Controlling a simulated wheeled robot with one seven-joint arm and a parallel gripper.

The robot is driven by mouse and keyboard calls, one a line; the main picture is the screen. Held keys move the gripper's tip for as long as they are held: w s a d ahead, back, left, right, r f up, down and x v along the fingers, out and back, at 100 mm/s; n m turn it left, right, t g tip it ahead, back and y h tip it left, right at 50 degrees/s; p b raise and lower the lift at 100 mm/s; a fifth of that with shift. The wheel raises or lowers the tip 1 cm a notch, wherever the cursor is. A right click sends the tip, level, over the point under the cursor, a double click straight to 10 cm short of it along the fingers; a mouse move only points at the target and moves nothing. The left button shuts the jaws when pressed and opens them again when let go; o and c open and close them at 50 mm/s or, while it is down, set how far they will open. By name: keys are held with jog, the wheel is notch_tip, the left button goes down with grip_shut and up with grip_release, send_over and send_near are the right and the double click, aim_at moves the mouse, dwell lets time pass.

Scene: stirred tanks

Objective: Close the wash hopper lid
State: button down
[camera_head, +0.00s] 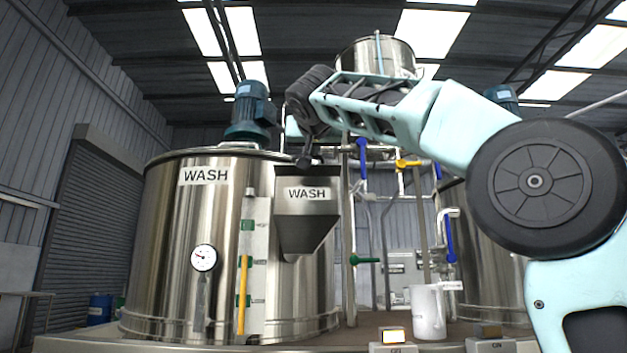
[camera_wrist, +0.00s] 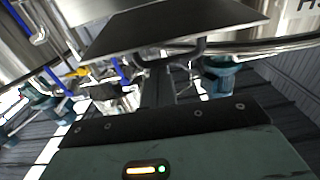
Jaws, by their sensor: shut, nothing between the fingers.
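The steel wash hopper (camera_head: 306,222), labelled WASH, hangs on the front of the large wash tank (camera_head: 170,245). My gripper (camera_head: 304,162) is at the hopper's top edge, pointing down, shut and empty. In the wrist view, which is turned nearly upside down, a dark flat plate (camera_wrist: 180,28) that looks like the hopper lid fills the top middle. A curved bar like a handle (camera_wrist: 200,48) shows on it. My fingers reach up to this bar; I cannot tell if they touch it. The lid's angle is unclear in the head view.
A blue motor (camera_head: 250,110) stands on the tank, just left of my arm. Pipes with blue valve handles (camera_head: 362,150) run behind my arm. A white jug (camera_head: 427,312) and push-button boxes (camera_head: 394,340) are at the lower right. Space in front of the hopper looks clear.

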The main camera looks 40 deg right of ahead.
jog(key=shift+s+a+f+t+h+b, duration=0.15)
jog(key=shift+f+t+h+b, duration=0.25)
jog(key=shift+b, duration=0.8)
jog(key=shift+s+a+f+t+h+b, duration=0.15)
jog(key=shift+f+b, duration=0.45)
jog(key=shift+b, duration=0.6)
jog(key=shift+s+t+b, duration=0.1)
jog(key=shift+t+b, duration=0.15)
jog(key=shift+b, duration=0.1)
